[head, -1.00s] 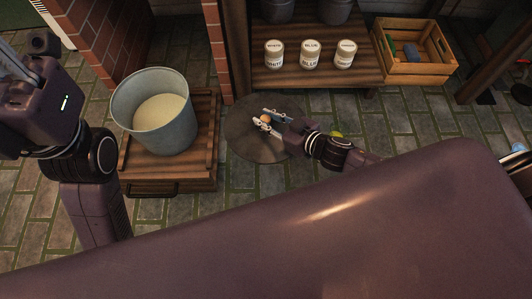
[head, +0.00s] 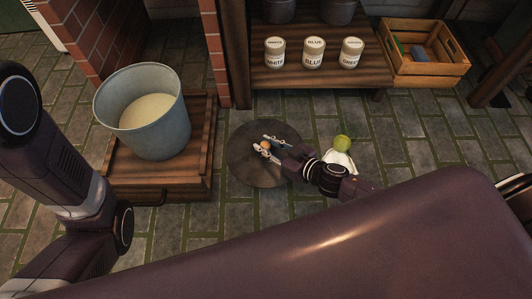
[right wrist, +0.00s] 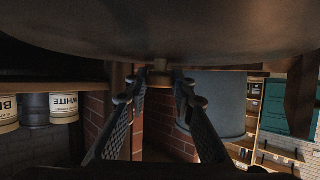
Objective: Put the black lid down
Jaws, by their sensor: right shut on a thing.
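The black lid (head: 252,170) is a dark round disc with a light brown knob (head: 265,146), in front of the shelf and to the right of the wooden stand. My right gripper (head: 266,144) is above the lid, its two fingers shut on the knob. In the right wrist view the knob (right wrist: 160,78) sits between the fingertips and the lid's dark face (right wrist: 160,35) fills the top. I cannot tell whether the lid touches the floor. My left arm comes in at the left, but its gripper is out of view.
A metal bucket (head: 160,130) of pale contents stands on a wooden stand (head: 207,150). A green ball-like thing (head: 342,143) is close to my right arm.

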